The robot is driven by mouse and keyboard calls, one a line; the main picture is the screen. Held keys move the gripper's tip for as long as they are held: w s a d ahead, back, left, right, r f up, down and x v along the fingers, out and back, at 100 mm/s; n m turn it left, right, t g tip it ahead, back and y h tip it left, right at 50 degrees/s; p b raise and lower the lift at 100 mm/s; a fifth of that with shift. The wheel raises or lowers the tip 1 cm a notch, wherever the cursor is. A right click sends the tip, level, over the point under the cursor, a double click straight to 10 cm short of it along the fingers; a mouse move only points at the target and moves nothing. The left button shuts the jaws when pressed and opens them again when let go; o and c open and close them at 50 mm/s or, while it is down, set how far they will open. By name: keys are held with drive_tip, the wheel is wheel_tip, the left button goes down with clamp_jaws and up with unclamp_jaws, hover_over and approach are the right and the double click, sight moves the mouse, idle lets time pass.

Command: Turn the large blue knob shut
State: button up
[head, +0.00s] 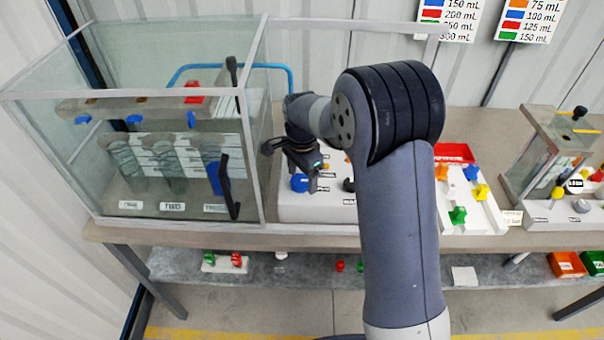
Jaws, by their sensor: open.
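A large round blue knob (299,183) sits on the left part of a white panel box (325,207) on the bench. My gripper (290,168) is open and hangs just above the knob, with its fingers pointing down toward it. The gripper partly covers the view of the knob's upper side. I cannot tell whether a finger touches the knob. Nothing shows between the fingers.
A glass tank (90,165) with black handles (224,188) and several small blue valves stands just left of the panel. My arm hides part of the bench. Coloured valves on a white board (470,205) and a smaller glass tank (543,160) stand to the right.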

drive_tip(key=shift+f, duration=0.1)
drive_tip(key=shift+c, duration=0.4)
drive_tip(key=c, duration=0.9)
drive_tip(key=n+b, duration=0.1)
drive_tip(key=n, duration=0.3)
drive_tip(key=shift+a, duration=0.1)
drive_tip(key=n, duration=0.4)
drive_tip(key=shift+w+n+b, duration=0.1)
drive_tip(key=shift+n+b, duration=0.2)
drive_tip(key=n, duration=0.4)
drive_tip(key=shift+a, duration=0.2)
drive_tip(key=n, duration=0.5)
drive_tip(key=shift+a+b, duration=0.1)
drive_tip(key=shift+b, duration=0.25)
drive_tip(key=shift+n, duration=0.3)
